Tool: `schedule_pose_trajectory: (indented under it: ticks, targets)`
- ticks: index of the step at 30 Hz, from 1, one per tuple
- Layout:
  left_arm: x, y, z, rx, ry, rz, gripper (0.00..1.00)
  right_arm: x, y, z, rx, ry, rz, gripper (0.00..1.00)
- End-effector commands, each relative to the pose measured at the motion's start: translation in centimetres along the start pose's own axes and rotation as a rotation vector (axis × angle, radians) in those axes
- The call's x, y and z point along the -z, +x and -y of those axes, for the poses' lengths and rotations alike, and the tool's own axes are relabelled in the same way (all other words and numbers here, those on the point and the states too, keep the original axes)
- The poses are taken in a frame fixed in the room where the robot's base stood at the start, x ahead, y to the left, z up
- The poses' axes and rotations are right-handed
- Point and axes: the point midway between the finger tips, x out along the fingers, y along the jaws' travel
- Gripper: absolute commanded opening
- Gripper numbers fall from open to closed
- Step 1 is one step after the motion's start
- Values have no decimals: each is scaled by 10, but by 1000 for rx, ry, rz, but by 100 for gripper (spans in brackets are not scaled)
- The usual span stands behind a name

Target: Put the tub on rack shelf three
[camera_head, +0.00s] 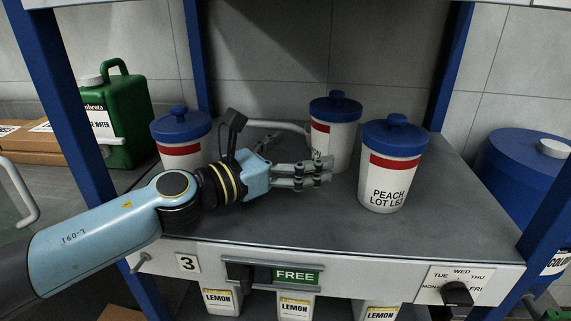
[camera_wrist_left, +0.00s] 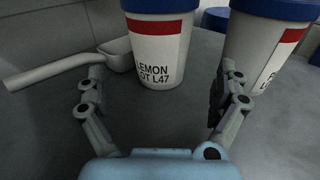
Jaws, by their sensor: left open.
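My left gripper (camera_head: 325,175) is open and empty, its fingers pointing right just above rack shelf three (camera_head: 300,225). A white tub with blue lid and red band, marked peach (camera_head: 392,170), stands upright on the right of the shelf, apart from the fingertips. A similar tub (camera_head: 334,140) stands behind it; in the left wrist view it reads lemon, lot L47 (camera_wrist_left: 160,45), and stands ahead between the fingers. A third tub (camera_head: 181,145) stands at the left, partly behind my arm. My right gripper is not in view.
A scoop (camera_wrist_left: 117,55) lies on the shelf left of the lemon tub. The front rail has a 3 label (camera_head: 187,263), a FREE sign (camera_head: 296,276) and a day dial (camera_head: 457,293). Blue posts (camera_head: 197,60) bound the shelf. Lemon tubs stand on the shelf below.

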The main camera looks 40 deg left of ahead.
Motion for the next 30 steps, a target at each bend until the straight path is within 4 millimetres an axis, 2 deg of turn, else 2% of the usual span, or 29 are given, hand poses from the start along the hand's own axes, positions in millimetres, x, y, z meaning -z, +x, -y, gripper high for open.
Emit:
schedule_pose_trajectory:
  ticks: [3, 8, 26, 30]
  targets:
    - [6, -20, 1, 4, 4, -4, 100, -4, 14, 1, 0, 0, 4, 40]
    - [2, -32, 1, 2, 1, -1, 100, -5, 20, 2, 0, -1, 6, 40]
    - [-1, -33, 0, 1, -1, 0, 100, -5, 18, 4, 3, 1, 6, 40]
    - [-16, -33, -1, 0, 0, 5, 100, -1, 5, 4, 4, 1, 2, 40]
